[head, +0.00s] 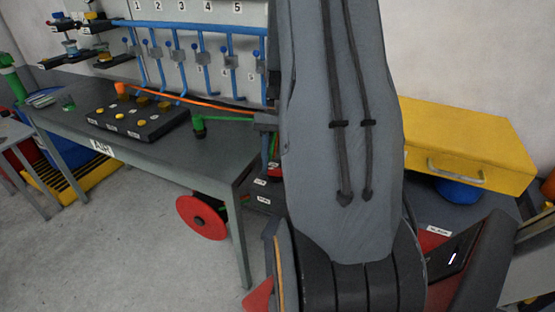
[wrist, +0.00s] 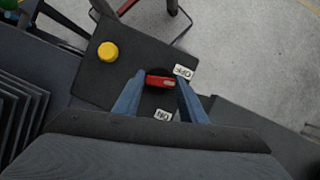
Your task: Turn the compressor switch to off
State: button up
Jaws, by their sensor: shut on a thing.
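The compressor switch is a red handle (wrist: 159,82) on a dark round base, on a dark panel in the wrist view. It lies nearly crosswise in the picture, and the pale mark at its right end is close to the OFF label (wrist: 183,71). The ON label (wrist: 163,115) is below it. The blue fingers of my gripper (wrist: 160,88) stand on either side of the handle and are shut on it. In the head view the arm hides my gripper and the switch; a labelled dark panel (head: 263,191) shows beside the arm.
A yellow button (wrist: 108,52) is on the same panel, up and left of the switch. In the head view a grey table (head: 215,160) stands left of my arm, with a red disc (head: 202,217) below it. A yellow box (head: 465,145) is at right.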

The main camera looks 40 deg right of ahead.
jog(key=n+g+h+p, duration=0.1)
jog(key=n+p, duration=0.1)
jog(key=n, duration=0.2)
jog(key=shift+a+n, duration=0.1)
jog(key=shift+n, duration=0.2)
jog(key=shift+h, duration=0.3)
jog(key=o, duration=1.1)
jog(key=shift+c, duration=0.2)
jog(key=shift+w, duration=0.1)
jog(key=b+v, duration=0.2)
jog(key=v, duration=0.6)
jog(key=shift+f, duration=0.1)
